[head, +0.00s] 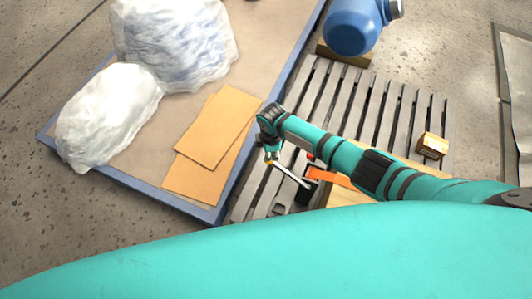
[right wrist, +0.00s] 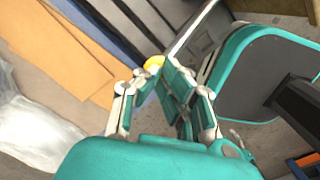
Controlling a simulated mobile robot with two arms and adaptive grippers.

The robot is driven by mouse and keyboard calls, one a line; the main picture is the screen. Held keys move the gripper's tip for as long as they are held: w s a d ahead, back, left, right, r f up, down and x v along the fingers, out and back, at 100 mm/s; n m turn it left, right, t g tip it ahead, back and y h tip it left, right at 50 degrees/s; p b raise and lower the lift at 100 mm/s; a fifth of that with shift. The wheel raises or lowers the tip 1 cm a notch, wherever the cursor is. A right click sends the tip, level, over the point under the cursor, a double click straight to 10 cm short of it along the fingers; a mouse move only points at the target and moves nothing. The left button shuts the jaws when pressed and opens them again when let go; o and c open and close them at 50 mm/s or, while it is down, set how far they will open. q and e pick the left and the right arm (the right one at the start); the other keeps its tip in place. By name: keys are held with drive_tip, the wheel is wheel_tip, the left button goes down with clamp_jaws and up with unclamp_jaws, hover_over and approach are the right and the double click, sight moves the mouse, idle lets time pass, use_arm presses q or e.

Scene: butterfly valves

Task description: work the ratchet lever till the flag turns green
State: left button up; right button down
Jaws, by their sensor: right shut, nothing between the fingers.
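The ratchet lever is a slim grey bar (head: 291,175) with a yellow tip. It slants from a dark mount (head: 307,192) up and left over the slatted pallet. In the right wrist view the lever (right wrist: 190,32) runs up and right from its yellow end (right wrist: 154,62). My right gripper (head: 271,156) is shut and empty, its fingertips (right wrist: 158,72) right at the yellow end; I cannot tell whether they touch it. An orange piece (head: 327,176) and a small red spot (head: 310,155) show near the mount, partly behind my arm; I cannot tell which is the flag. My left gripper is out of view.
A blue-edged platform (head: 222,190) at the left holds white plastic bags (head: 108,115) and cardboard sheets (head: 215,130). A blue tank (head: 350,25) stands at the back. A small box (head: 432,146) sits right on the pallet (head: 390,110).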

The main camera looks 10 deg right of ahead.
idle(0.4)
wheel_tip(320, 180, up, 6)
drive_tip(key=p, duration=0.6)
drive_tip(key=shift+r, duration=0.1)
